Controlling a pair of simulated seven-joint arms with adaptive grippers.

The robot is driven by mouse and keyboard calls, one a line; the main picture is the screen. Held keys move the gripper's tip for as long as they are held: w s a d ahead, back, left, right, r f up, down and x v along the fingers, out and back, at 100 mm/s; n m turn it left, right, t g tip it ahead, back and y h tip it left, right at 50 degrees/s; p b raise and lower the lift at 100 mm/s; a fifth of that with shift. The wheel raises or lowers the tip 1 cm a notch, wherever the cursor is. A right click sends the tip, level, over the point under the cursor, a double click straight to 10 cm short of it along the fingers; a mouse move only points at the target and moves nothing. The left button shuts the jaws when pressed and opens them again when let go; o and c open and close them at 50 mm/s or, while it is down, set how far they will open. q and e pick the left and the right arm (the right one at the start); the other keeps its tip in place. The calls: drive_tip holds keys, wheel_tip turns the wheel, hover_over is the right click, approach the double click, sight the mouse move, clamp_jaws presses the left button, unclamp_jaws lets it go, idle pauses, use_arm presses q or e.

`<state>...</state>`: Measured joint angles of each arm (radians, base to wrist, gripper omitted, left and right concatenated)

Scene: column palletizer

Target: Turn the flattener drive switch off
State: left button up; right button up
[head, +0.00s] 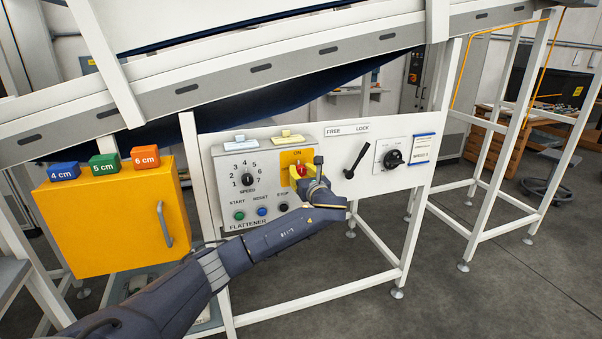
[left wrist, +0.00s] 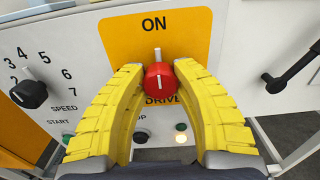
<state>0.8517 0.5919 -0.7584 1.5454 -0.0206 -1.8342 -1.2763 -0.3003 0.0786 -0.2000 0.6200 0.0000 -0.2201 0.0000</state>
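The flattener drive switch is a red knob (head: 301,170) on a yellow plate (head: 287,158) at the right of the flattener panel. In the left wrist view the red knob (left wrist: 159,84) has its white pointer straight up, toward the word ON. My left gripper (head: 306,172) is at the switch. Its yellow fingers (left wrist: 160,78) lie close along both sides of the knob and look shut on it. The lower part of the plate's DRIVE label is partly hidden by the fingers. My right gripper is in neither view.
A black speed dial (head: 247,179) and START, RESET and STOP buttons share the panel. A black FREE/LOCK lever (head: 357,159) is to the right. A yellow cabinet (head: 115,220) stands left, a sloped conveyor frame (head: 250,70) above. A lamp (left wrist: 181,139) glows below the switch.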

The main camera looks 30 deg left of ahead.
use_arm(q)
clamp_jaws()
drive_tip(key=shift+f+n, duration=0.1)
drive_tip(key=shift+n, duration=0.2)
drive_tip(key=n, duration=0.3)
drive_tip(key=shift+n, duration=0.3)
drive_tip(key=n, duration=0.4)
drive_tip(key=shift+n, duration=0.3)
drive_tip(key=n, duration=0.5)
drive_tip(key=shift+n, duration=2)
